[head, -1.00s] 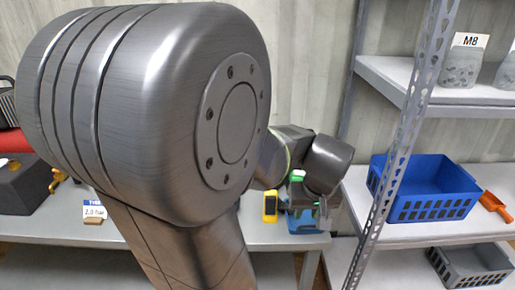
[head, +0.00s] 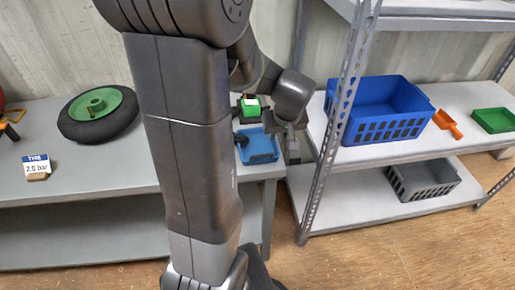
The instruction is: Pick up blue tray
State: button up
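A small light-blue tray (head: 262,147) sits at the right end of the grey workbench, partly hidden on its left by my arm. A dark object shows at its left side; I cannot tell whether it lies in the tray. My gripper (head: 292,152) hangs pointing down just right of the tray, near the bench's end. It looks apart from the tray, but its fingers are small and I cannot tell whether they are open. A larger, darker blue slotted crate (head: 384,110) stands on the shelf to the right.
A green item (head: 250,106) on a dark base stands behind the tray. The metal rack's upright (head: 341,120) rises right of my gripper. An orange scoop (head: 447,123), a green tray (head: 494,119) and a grey crate (head: 422,180) are on the shelves. A wheel (head: 97,112) lies on the bench.

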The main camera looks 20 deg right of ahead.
aim_at(260, 150)
jog(key=shift+a+x, duration=0.2)
jog(key=shift+x, duration=1.05)
jog(key=shift+a+x, duration=0.15)
jog(key=shift+x, duration=1.1)
grip_shut()
